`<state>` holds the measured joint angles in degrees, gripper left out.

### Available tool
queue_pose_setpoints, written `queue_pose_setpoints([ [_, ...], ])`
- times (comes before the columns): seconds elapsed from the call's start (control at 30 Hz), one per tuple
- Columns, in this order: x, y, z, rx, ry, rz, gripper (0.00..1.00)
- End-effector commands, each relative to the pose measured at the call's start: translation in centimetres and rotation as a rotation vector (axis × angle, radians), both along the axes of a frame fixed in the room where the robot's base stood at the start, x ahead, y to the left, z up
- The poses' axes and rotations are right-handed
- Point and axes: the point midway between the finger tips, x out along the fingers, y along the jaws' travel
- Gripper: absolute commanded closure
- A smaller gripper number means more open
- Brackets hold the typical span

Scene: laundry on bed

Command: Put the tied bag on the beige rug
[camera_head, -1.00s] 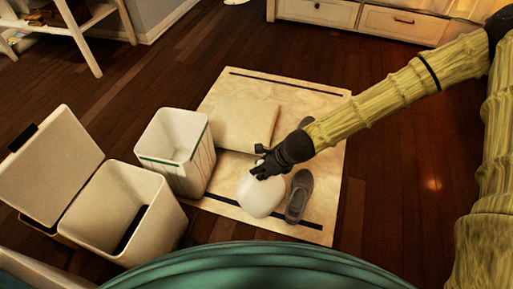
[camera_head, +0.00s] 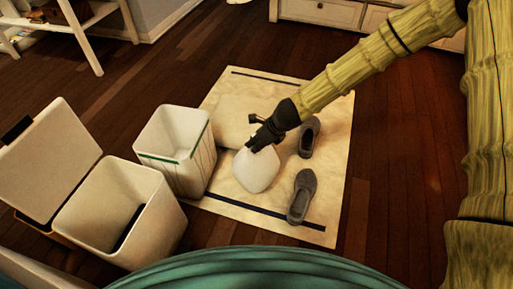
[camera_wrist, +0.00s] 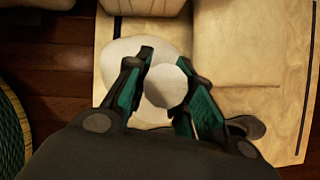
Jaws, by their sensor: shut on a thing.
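The tied bag (camera_head: 256,172) is white and rounded. In the head view it hangs from or sits under my gripper (camera_head: 254,143), over the middle of the beige rug (camera_head: 325,200). My gripper is shut on the top of the bag. In the wrist view the bag's knot lies between the fingers of my gripper (camera_wrist: 167,92), and the wider body of the bag (camera_wrist: 122,62) shows behind it. I cannot tell whether the bag touches the rug.
Two grey shoes lie on the rug, one nearer (camera_head: 301,195) and one farther (camera_head: 309,138). A pale cushion (camera_head: 232,118) lies behind the bag. A white striped bin (camera_head: 195,165) stands at the rug's left edge, with an open lidded bin (camera_head: 150,220) beside it.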

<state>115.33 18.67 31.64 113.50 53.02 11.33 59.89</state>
Motion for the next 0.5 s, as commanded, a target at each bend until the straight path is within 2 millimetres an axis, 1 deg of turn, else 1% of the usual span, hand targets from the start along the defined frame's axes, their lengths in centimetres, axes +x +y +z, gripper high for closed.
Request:
queue_pose_setpoints([
  [0.07,0.5,0.1,0.0,0.000,-0.003,0.001,1.00],
  [0.33,0.5,0.1,-3.0,0.001,-0.001,0.001,1.00],
  [0.5,0.5,0.1,-3.6,0.001,-0.002,0.002,1.00],
])
